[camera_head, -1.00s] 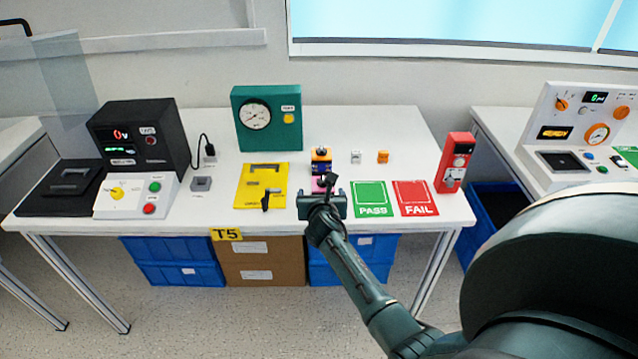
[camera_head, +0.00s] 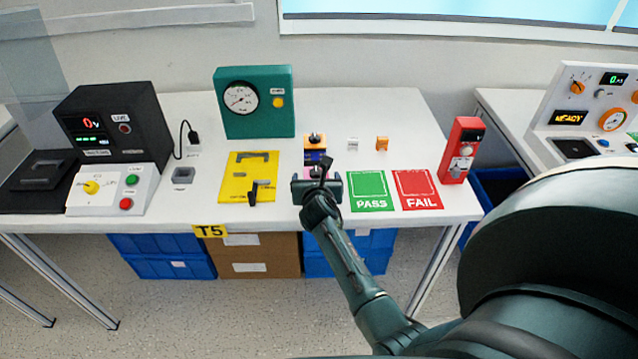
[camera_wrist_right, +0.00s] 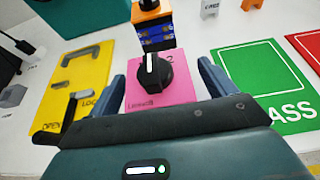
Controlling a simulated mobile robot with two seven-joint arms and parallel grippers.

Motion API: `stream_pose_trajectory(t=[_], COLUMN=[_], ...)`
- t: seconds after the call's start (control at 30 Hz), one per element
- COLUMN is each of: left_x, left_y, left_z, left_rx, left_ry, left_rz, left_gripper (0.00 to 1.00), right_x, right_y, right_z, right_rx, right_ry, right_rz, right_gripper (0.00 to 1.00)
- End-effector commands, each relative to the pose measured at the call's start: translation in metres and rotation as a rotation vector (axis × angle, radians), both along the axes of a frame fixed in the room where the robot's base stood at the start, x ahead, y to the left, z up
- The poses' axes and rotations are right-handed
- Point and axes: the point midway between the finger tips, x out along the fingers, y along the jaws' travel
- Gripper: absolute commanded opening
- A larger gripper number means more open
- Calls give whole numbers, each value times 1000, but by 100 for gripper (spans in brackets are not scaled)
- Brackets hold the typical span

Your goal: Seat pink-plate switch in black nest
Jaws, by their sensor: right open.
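The pink-plate switch has a flat pink plate (camera_wrist_right: 181,91) with a black knob (camera_wrist_right: 153,72) bearing a white line. It stands on the table just beyond my right gripper and is mostly hidden by it in the head view. My right gripper (camera_head: 317,187) is open. In the right wrist view its fingers (camera_wrist_right: 160,82) show on either side of the pink plate; whether they touch it I cannot tell. The black nest (camera_head: 42,176) is a recessed block on the black base at the far left of the table, empty. My left gripper is not in view.
An orange-topped switch block (camera_head: 314,150) stands right behind the pink plate. A yellow board (camera_head: 236,178) with a black handle lies left, green PASS (camera_head: 371,191) and red FAIL (camera_head: 416,190) mats right. A white button panel (camera_head: 108,191) and black meter (camera_head: 115,130) stand beside the nest.

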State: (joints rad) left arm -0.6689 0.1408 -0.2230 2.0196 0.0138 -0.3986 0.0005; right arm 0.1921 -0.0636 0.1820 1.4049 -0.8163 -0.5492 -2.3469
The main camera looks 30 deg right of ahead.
Motion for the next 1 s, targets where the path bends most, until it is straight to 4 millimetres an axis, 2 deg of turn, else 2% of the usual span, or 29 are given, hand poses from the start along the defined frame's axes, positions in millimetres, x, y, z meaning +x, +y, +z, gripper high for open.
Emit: stream_pose_trajectory(t=[0.3,0.9,1.0], left_x=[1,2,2], left_y=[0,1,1], left_z=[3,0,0], left_rx=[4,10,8], left_ry=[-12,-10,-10], left_rz=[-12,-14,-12], left_gripper=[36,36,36], right_x=[0,0,0], right_y=[1,1,1], right_z=[0,-1,0], right_rx=[1,1,0], right_ry=[1,1,-1], right_rz=[0,0,1], right_gripper=[83,34,30])
